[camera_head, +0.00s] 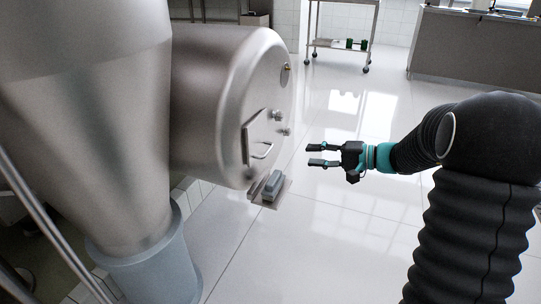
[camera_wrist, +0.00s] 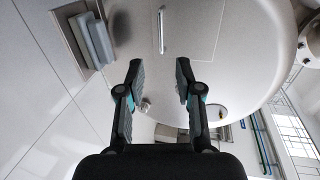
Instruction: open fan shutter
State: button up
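The fan shutter appears to be the small square plate (camera_head: 252,140) on the round end face of the steel drum. A curved metal handle (camera_head: 263,152) sits on it; in the wrist view the handle (camera_wrist: 162,31) is a thin upright bar, top centre, beyond my fingertips. My gripper (camera_head: 309,155) is open and empty, to the right of the handle and apart from it, fingers pointing at the drum. In the wrist view the open fingers (camera_wrist: 159,66) have a clear gap between them, with the handle roughly in line with it.
The steel drum (camera_head: 205,95) joins a large cone (camera_head: 95,130) at left. Knobs (camera_head: 278,115) stick out above the plate. A grey box (camera_head: 272,186) lies low beside the drum. A trolley (camera_head: 342,45) stands at the back. The tiled floor between is clear.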

send_near(263, 139)
jog(key=s+a+f, duration=0.2)
jog(key=a+f, duration=0.1)
jog(key=a, duration=0.3)
jog(key=shift+a+f, duration=0.3)
jog(key=shift+f, duration=0.1)
grip_shut()
